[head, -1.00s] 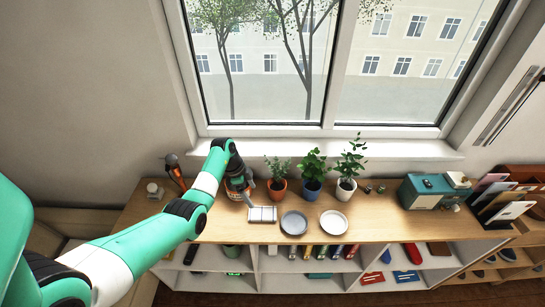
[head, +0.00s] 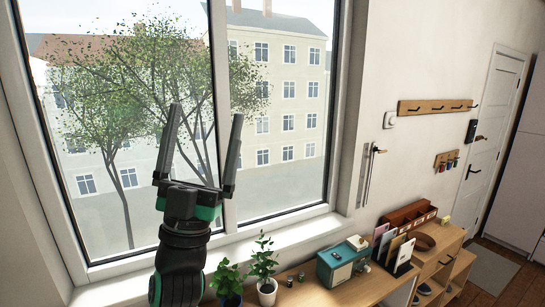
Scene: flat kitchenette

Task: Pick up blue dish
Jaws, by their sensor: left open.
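My left gripper (head: 205,112) is raised in front of the window, pointing upward. Its two long dark fingers are spread apart with nothing between them. The blue dish is not in view now. The part of the shelf top where the dishes stood lies outside the picture. My right gripper is not in view.
A teal radio (head: 338,265) and a file rack (head: 398,256) stand further right on the wooden shelf top (head: 308,290). The window (head: 280,140) is behind the gripper.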

